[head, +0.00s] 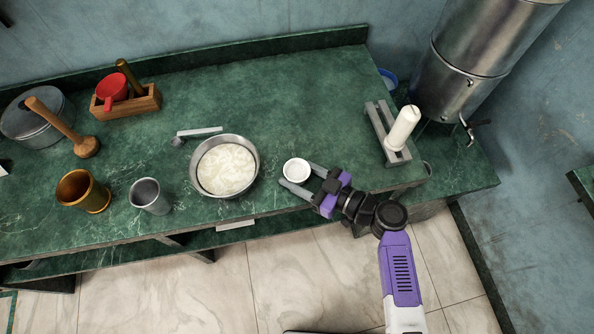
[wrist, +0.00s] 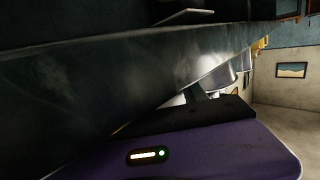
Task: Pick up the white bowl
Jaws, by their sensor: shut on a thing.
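The small white bowl (head: 296,170) is near the counter's front edge, right of the large metal bowl. My gripper (head: 298,174) reaches in from the right, with one finger on the far side of the white bowl and one on the near side. It is shut on the white bowl. I cannot tell whether the bowl is lifted off the counter. The wrist view is dark and shows mostly my purple gripper body; the bowl is not clear there.
The metal bowl (head: 227,166) holds something white. A metal cup (head: 149,196) and brass mortar (head: 83,191) stand left. A white cylinder (head: 403,128) on a grey stand (head: 388,131) is at the right. The green counter (head: 290,95) is clear behind the bowl.

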